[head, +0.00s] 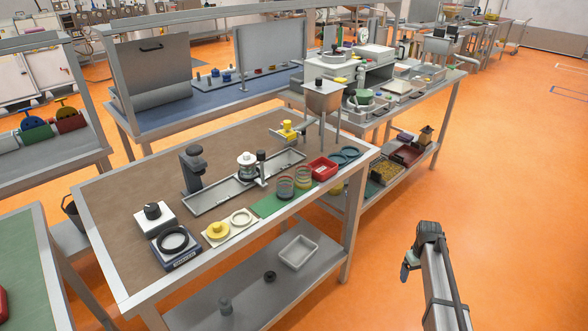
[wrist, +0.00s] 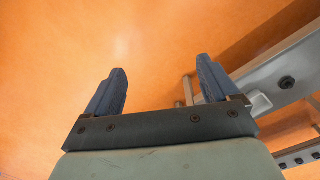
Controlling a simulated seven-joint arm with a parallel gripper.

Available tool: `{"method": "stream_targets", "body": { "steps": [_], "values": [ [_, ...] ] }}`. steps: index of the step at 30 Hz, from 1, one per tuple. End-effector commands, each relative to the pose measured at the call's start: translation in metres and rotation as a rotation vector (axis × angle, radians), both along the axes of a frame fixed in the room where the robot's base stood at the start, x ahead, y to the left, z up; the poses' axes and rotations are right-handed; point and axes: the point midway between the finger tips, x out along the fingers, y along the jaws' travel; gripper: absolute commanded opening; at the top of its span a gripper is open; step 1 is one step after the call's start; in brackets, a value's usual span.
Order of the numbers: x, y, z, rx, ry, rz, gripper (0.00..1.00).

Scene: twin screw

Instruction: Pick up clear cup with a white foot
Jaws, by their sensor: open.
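Two small clear cups stand side by side on a green mat (head: 268,204) at the table's front right. The nearer cup (head: 285,188) and the farther cup (head: 303,178) are see-through with thin coloured rims. At this size I cannot tell which has a white foot. My gripper (head: 408,262) is at the right of the head view, over the orange floor and well apart from the table. In the wrist view my gripper (wrist: 161,66) shows two dark blue fingers, spread apart with nothing between them. No cup shows in the wrist view.
A red tray (head: 323,169) and blue-grey rings (head: 345,156) lie right of the cups. A yellow lid (head: 217,229) and a white ring (head: 241,217) lie to their left. A metal hopper (head: 323,97) on legs stands behind. Open floor lies between my arm and the table.

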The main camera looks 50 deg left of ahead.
Motion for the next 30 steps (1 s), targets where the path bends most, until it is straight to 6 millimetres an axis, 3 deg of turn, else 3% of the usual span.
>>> {"method": "stream_targets", "body": {
  "steps": [1, 9, 15, 20, 23, 25, 30],
  "values": [
    [0.014, 0.027, 0.02, 0.01, -0.022, 0.037, 0.88],
    [0.043, 0.142, 0.128, 0.053, -0.116, 0.22, 0.88],
    [0.046, 0.227, 0.219, 0.086, -0.187, 0.354, 0.88],
    [0.039, 0.286, 0.291, 0.109, -0.238, 0.449, 0.88],
    [0.028, 0.32, 0.332, 0.126, -0.265, 0.504, 0.88],
    [0.007, 0.348, 0.359, 0.146, -0.264, 0.545, 0.88],
    [-0.073, 0.408, 0.392, 0.209, -0.2, 0.615, 0.88]
  ]
}}
